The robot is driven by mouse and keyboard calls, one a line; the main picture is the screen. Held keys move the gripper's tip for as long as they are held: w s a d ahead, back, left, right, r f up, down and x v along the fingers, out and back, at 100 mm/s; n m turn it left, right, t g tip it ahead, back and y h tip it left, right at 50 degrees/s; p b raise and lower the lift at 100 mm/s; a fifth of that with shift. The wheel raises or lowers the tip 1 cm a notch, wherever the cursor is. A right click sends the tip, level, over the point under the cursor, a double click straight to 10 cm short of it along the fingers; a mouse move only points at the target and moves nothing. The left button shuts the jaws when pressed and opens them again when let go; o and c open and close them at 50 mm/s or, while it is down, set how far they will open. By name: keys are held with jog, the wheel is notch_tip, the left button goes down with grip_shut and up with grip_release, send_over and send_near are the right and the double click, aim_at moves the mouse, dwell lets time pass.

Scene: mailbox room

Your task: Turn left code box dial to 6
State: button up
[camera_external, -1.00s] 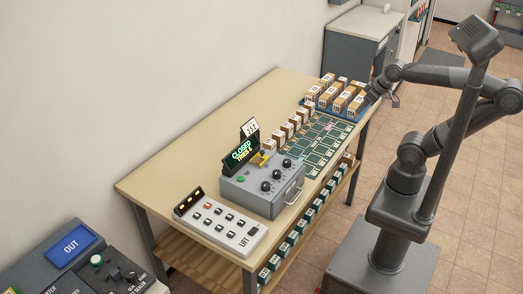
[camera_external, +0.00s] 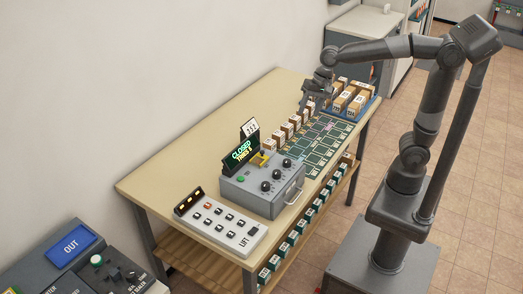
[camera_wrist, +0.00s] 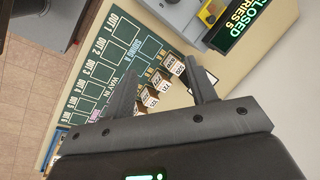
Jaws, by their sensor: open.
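The grey code box (camera_external: 250,194) stands on the table. Three dark dials run along its top: a near-left one (camera_external: 266,186), a middle one (camera_external: 277,174) and a far-right one (camera_external: 287,163). Their settings are too small to read. The box's display (camera_external: 240,152) shows green "CLOSED"; in the wrist view the display (camera_wrist: 243,25) also reads "RIES 5", its edge cut off. My gripper (camera_external: 311,107) is open and empty, above the small boxes at the table's far end, well apart from the dials. Its fingers (camera_wrist: 162,65) point down toward the table.
A row of small brown boxes (camera_external: 288,129) lies behind the green marked mat (camera_external: 318,143). A blue tray (camera_external: 368,98) holds more boxes. A white button panel (camera_external: 222,222) labelled LIFT stands at the near end. The back left of the table is clear.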

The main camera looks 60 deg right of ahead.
jog(key=w+a+f+m+g, duration=0.2)
jog(key=w+a+f+m, duration=0.1)
jog(key=a, duration=0.8)
jog(key=m+g+y, duration=0.1)
jog(key=m+g, duration=0.1)
jog(key=m, duration=0.1)
send_near(266, 184)
jog(key=x, duration=0.8)
jog(key=shift+a+f, duration=0.1)
jog(key=shift+f, duration=0.25)
jog(key=shift+c, duration=0.3)
jog(key=c, duration=0.9)
